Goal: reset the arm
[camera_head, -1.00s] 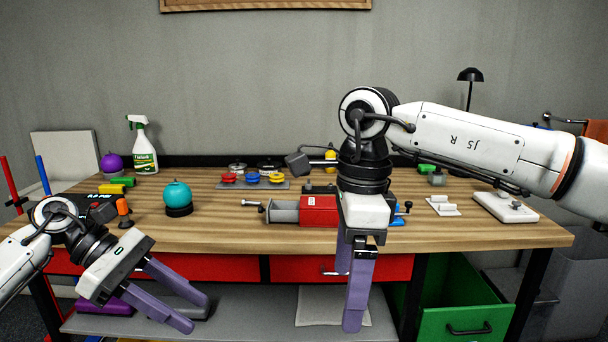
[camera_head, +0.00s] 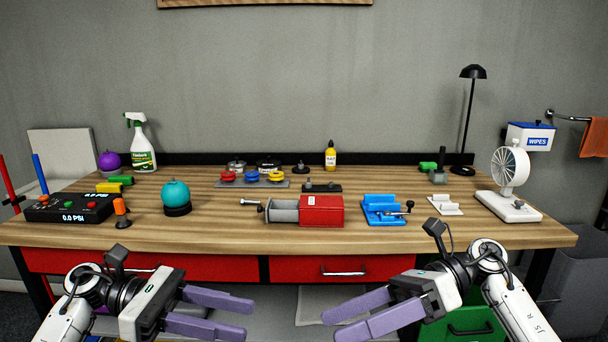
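My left gripper (camera_head: 226,313) is at the lower left, in front of the workbench's front edge and below its top. Its two purple fingers are spread apart with nothing between them. My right gripper (camera_head: 352,318) is at the lower right, also in front of the bench and below its top. Its purple fingers are apart and empty, pointing left toward the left gripper. The two grippers do not touch each other or anything else that I can see.
The wooden workbench (camera_head: 370,238) carries a red vise (camera_head: 322,210), a blue vise (camera_head: 380,209), a teal ball (camera_head: 175,194), a pressure box (camera_head: 66,208), a spray bottle (camera_head: 141,148) and a fan (camera_head: 510,168). A green drawer (camera_head: 462,326) stands behind my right gripper.

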